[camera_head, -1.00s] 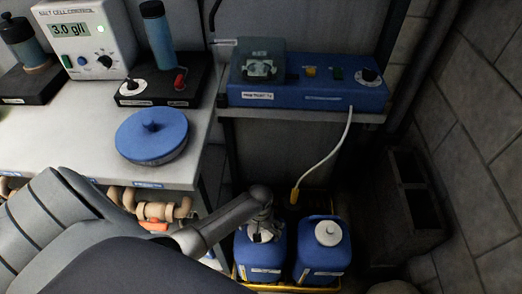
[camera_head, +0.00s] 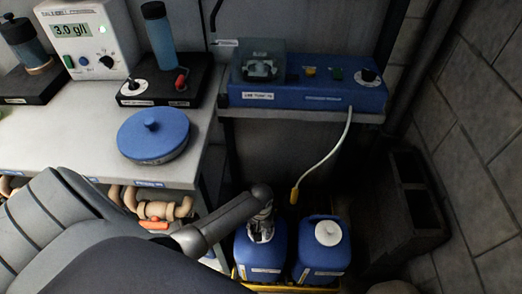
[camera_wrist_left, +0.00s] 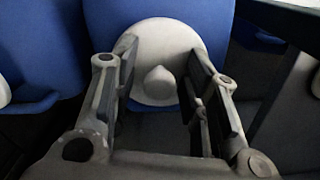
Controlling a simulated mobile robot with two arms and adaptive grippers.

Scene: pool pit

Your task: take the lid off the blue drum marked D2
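Two blue drums stand side by side low in the head view, a left one (camera_head: 277,246) and a right one (camera_head: 309,262). Their labels are too small to read, so I cannot tell which is D2. The right drum has a round white lid (camera_head: 328,232). My left gripper (camera_head: 262,234) is over the top of the left drum and hides most of its lid. In the left wrist view a pale round lid (camera_wrist_left: 165,50) with a small knob lies between the open fingers (camera_wrist_left: 163,68). Gaps show between the knob and the fingers. My right gripper is not in view.
A yellow tray (camera_head: 298,289) lies under the drums. A white hose with a yellow tip (camera_head: 294,195) hangs just behind them from a blue dosing unit (camera_head: 310,98). The bench (camera_head: 70,145) with a round blue lid (camera_head: 153,135) is at left; grey blocks (camera_head: 415,200) stand at right.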

